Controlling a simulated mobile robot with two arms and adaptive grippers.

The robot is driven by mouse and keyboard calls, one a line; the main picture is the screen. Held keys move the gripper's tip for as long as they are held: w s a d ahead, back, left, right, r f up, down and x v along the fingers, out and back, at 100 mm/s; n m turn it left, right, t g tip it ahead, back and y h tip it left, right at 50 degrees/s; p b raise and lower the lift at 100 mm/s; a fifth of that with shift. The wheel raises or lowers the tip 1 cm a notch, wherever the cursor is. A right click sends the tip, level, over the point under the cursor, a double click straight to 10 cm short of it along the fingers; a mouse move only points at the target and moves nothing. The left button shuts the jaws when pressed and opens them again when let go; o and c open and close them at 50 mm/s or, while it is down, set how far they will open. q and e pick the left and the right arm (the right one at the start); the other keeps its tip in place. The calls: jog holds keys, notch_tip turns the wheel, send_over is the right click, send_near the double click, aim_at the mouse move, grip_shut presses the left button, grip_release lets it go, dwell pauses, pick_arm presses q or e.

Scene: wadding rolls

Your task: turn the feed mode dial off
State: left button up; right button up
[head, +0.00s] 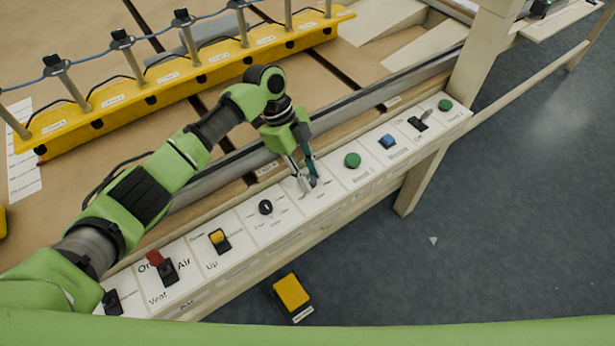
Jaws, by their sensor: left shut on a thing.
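A long white control panel (240,255) runs along the front edge of the bench. My left gripper (309,181) reaches down to the middle of the panel. Its fingers are shut on a small control, which I take to be the feed mode dial; the fingers hide most of it. The small print around it is too small to read, so its setting cannot be told. A round black dial (265,207) with a white mark sits on the plate just left of the gripper, apart from the fingers. My right gripper is not in view.
Left of the dials are a yellow switch (218,238) and a red lever (155,258). To the right are a green button (352,160), a blue button (387,141) and a black lever (418,123). A yellow rail (200,78) lies behind. A yellow pedal (291,292) is on the floor.

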pick_arm(q)
jog(key=shift+m, duration=0.3)
jog(key=o, duration=1.1)
jog(key=shift+r, duration=0.15)
jog(key=v, duration=1.1)
jog(key=shift+w+r, duration=0.2)
jog(key=shift+r, duration=0.1)
